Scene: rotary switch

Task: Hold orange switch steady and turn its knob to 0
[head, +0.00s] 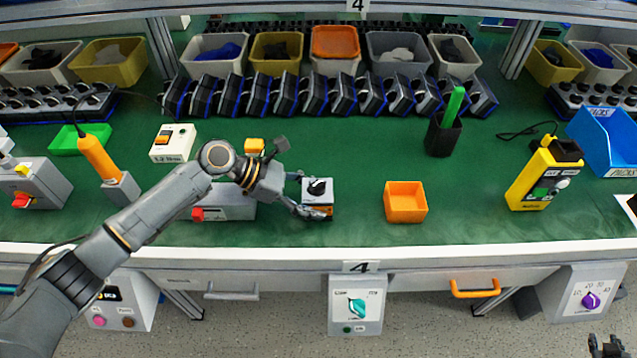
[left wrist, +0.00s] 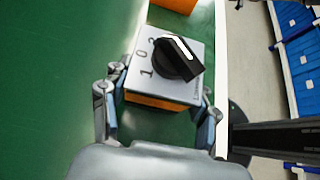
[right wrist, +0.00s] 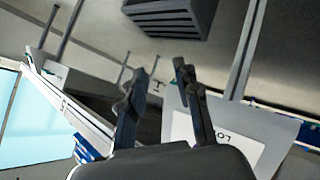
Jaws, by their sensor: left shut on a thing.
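The orange switch (head: 318,208) is a small box with an orange lower part, a light grey top and a black knob (head: 317,187). It sits on the green bench near the front edge. In the left wrist view the top of the switch (left wrist: 150,82) carries the marks 1, 0 and 2, and the knob (left wrist: 177,60) has a white line on the side near the 2. My left gripper (head: 305,196) is shut on the box, one finger on each side, clear of the knob. My right gripper (head: 607,345) is open and empty at the lower right, away from the bench top.
An orange bin (head: 405,203) stands right of the switch, with free bench between. A grey box with a red switch (head: 225,205) is close on the left. A yellow device (head: 545,180) stands further right. Control boxes (head: 356,305) hang below the front edge.

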